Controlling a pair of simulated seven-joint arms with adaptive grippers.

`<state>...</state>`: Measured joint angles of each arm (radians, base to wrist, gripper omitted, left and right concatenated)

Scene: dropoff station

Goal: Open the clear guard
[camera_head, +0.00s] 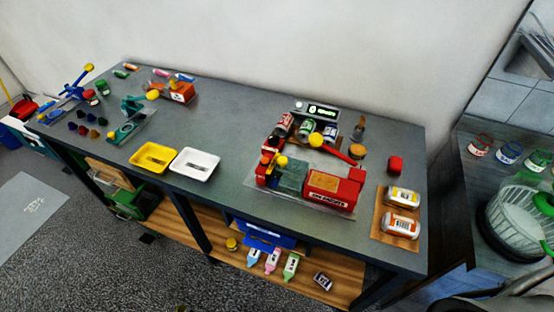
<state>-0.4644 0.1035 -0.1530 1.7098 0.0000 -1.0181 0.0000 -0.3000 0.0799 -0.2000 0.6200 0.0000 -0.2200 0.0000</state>
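A red machine (325,190) with a lettered front stands on a pale base plate at the right half of the grey table. On its left part is a greenish-grey, seemingly see-through box (291,177), which looks like the clear guard. Its hinge and handle are too small to make out, and I cannot tell surely whether it is closed. A yellow knob (282,161) sits just behind it, and a red bar (337,152) with another yellow knob (316,140) slants across behind the machine. Neither of my grippers is in view.
Several cans (307,128) stand behind the machine under a green-lit display (322,112). Yellow (137,158) and white (213,172) trays lie left; table between is clear.

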